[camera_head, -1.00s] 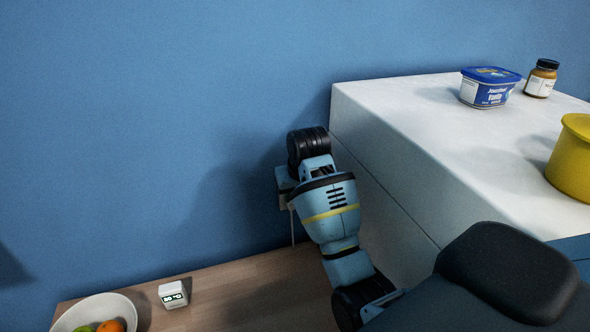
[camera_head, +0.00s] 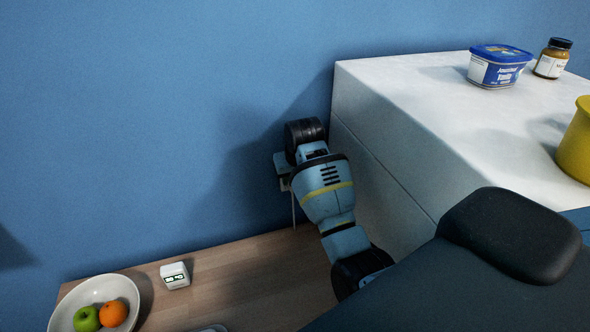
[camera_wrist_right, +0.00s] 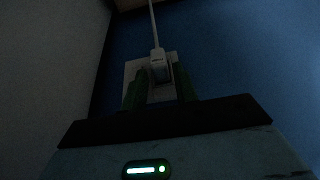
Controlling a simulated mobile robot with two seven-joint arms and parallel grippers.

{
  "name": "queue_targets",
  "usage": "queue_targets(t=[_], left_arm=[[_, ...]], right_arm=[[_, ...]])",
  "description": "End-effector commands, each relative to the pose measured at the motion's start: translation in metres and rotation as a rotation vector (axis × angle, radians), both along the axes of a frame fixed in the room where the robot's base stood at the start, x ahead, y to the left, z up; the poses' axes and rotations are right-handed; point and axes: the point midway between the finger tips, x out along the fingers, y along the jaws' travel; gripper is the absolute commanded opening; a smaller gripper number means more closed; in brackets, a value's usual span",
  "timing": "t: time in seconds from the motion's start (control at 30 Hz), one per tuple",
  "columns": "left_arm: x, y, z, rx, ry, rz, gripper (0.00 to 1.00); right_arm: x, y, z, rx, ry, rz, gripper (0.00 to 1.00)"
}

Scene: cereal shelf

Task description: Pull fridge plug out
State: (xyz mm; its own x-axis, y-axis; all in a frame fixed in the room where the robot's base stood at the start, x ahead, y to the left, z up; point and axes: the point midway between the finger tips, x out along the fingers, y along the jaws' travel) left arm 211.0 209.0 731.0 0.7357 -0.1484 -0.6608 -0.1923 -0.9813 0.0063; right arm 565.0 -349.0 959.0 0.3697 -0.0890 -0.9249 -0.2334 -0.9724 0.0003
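The fridge plug (camera_wrist_right: 159,70) is a pale block with a white cord, in a light wall socket plate (camera_wrist_right: 134,72) in the right wrist view. My right gripper (camera_wrist_right: 160,84) has its two dark green fingers on either side of the plug, with what looks like a narrow gap; contact is hard to judge in the dim light. In the head view, the socket plate (camera_head: 281,167) shows beside my right wrist, and the cord (camera_head: 293,211) hangs below. My wrist hides the plug and fingertips there. My left gripper is out of view.
The white fridge (camera_head: 420,105) stands close to the right of my wrist, bearing a blue tub (camera_head: 497,67), a jar (camera_head: 552,60) and a yellow pot (camera_head: 577,145). Below are a wooden counter (camera_head: 250,285), a fruit bowl (camera_head: 65,312) and a small white clock (camera_head: 174,275).

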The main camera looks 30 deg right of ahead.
Motion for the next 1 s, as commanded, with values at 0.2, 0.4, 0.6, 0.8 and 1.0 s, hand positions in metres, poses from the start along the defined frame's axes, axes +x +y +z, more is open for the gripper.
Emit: queue_targets(t=[0.2, 0.4, 0.6, 0.8, 1.0], left_arm=[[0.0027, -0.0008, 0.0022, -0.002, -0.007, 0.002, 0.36], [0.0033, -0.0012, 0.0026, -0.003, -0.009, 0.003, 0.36], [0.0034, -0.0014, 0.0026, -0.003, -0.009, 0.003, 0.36], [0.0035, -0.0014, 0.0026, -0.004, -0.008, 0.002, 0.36], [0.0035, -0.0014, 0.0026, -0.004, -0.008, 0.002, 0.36]], right_arm=[[0.0052, -0.0013, -0.0117, 0.001, -0.002, -0.001, 0.29], [0.0057, -0.0014, -0.0133, 0.0, -0.002, -0.001, 0.29], [0.0057, -0.0013, -0.0131, 0.0, -0.002, 0.0, 0.13], [0.0057, -0.0013, -0.0127, 0.0, -0.002, 0.0, 0.1], [0.0056, -0.0013, -0.0127, 0.0, -0.002, 0.0, 0.0]])
